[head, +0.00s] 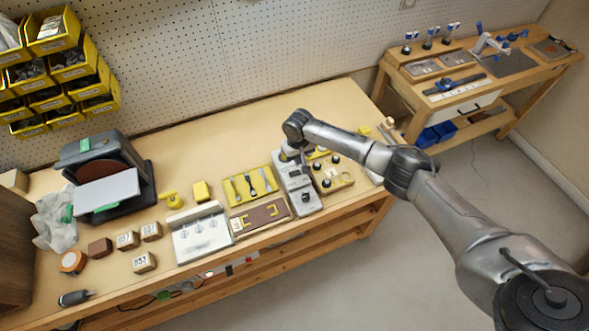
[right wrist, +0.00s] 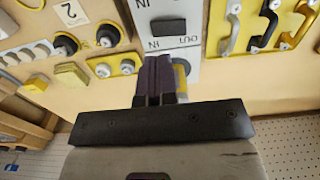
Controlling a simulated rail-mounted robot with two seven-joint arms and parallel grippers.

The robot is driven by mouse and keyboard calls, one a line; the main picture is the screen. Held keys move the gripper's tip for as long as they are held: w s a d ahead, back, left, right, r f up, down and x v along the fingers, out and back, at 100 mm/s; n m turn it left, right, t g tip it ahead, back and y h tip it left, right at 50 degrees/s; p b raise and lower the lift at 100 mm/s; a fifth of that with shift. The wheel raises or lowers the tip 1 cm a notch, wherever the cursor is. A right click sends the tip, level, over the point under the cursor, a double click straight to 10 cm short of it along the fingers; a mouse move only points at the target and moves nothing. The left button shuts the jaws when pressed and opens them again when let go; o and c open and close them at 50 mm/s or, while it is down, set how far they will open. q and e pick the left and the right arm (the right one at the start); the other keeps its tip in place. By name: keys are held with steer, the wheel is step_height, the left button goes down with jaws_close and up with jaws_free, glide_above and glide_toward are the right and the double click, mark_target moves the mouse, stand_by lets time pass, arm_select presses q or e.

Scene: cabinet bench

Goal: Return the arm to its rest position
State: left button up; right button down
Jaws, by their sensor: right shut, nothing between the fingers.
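My right arm (head: 430,185) reaches in from the lower right of the head view and ends over the bench. Its wrist is bent down above a grey switch unit (head: 295,185) near the bench's middle. In the right wrist view my right gripper (right wrist: 156,60) has its two dark fingers shut together with nothing between them. The fingertips overlap the lower edge of the light unit (right wrist: 168,25) with IN and OUT labels and a dark slot. I cannot tell whether they touch it. My left gripper is not in view.
A yellow knob panel (head: 330,172) lies right of the unit, and a yellow tray with handles (head: 250,186) lies left. A white switch panel (head: 201,232), several small blocks and a black sander (head: 105,170) stand farther left. The bench's back strip (head: 210,130) is clear.

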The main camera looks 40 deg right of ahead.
steer(key=shift+r, duration=0.35)
stand_by(0.4)
